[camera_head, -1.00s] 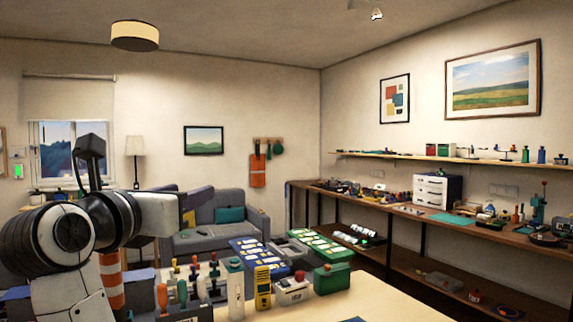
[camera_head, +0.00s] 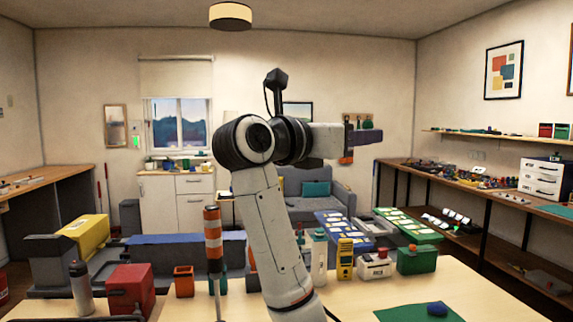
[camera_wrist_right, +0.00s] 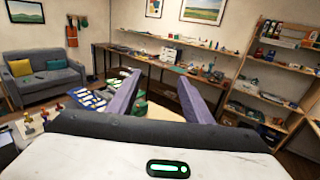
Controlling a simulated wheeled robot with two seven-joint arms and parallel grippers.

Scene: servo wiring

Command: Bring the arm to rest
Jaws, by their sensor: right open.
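My right arm (camera_head: 268,220) rises from the bottom middle of the head view, bent at the top, above the near table. Its right gripper (camera_head: 365,137) points to the right, high over the table and in front of the wall and sofa. In the right wrist view the two purple fingers of this gripper (camera_wrist_right: 160,76) stand apart with nothing between them, so it is open and empty. My left gripper shows in neither view.
The near table (camera_head: 360,290) holds a red box (camera_head: 131,289), an orange-striped post (camera_head: 213,240), a yellow device (camera_head: 345,258), a green box (camera_head: 416,260) and a green mat (camera_head: 395,314) with a blue object (camera_head: 437,309). A grey sofa (camera_head: 300,207) stands behind. A wooden workbench (camera_head: 480,193) runs along the right wall.

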